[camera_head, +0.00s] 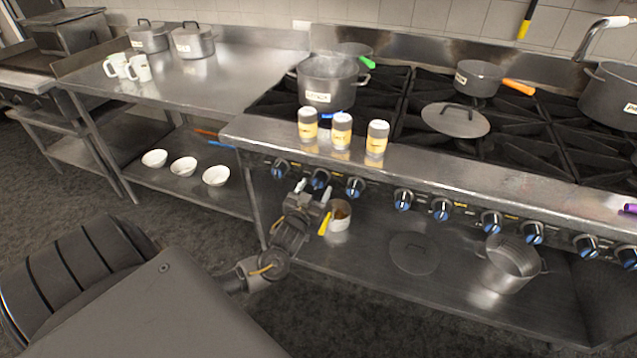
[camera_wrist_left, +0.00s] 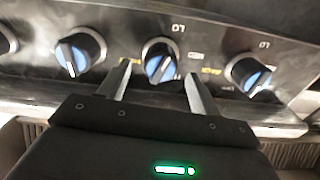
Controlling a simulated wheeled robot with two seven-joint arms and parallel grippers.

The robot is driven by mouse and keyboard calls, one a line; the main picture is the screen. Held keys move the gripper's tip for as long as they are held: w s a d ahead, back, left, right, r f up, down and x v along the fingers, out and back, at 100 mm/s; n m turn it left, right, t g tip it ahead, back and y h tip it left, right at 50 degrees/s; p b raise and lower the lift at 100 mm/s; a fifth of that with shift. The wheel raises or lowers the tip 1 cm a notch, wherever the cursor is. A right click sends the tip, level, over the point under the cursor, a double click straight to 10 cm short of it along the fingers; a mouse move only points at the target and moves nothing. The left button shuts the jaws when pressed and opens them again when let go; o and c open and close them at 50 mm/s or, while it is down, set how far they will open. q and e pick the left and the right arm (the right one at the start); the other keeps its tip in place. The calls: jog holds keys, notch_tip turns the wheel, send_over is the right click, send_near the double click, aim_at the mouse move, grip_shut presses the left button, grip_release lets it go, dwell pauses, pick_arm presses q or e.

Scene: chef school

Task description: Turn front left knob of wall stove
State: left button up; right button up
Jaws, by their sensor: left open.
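The stove's front panel carries a row of black knobs with blue faces. The leftmost knob (camera_head: 280,168) is to the left of my left gripper (camera_head: 313,188). The second knob (camera_head: 320,178) is right at its fingertips, and the third knob (camera_head: 355,187) is to its right. My left gripper is open. In the left wrist view, a knob (camera_wrist_left: 160,62) shows between the two fingers, with other knobs (camera_wrist_left: 78,54) (camera_wrist_left: 250,75) outside them. I cannot tell whether the fingers touch the middle knob. My right gripper is not in view.
Three shakers (camera_head: 341,131) stand on the stove's front ledge above the gripper. A pot (camera_head: 327,85) and a pan (camera_head: 478,78) sit on the burners. A small container (camera_head: 340,216) stands on the lower shelf beside the gripper. Three white bowls (camera_head: 183,167) are on the left table's lower shelf.

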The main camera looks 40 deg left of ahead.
aim_at(317, 185)
pick_arm(q)
jog(key=shift+x, duration=1.7)
pick_arm(e)
jog(key=shift+w+a, duration=0.1)
jog(key=shift+a, duration=0.25)
pick_arm(q)
jog(key=c, duration=0.7)
jog(key=shift+c, duration=1.3)
pick_arm(e)
jog(key=shift+d, duration=0.4)
jog(key=shift+r, duration=0.15)
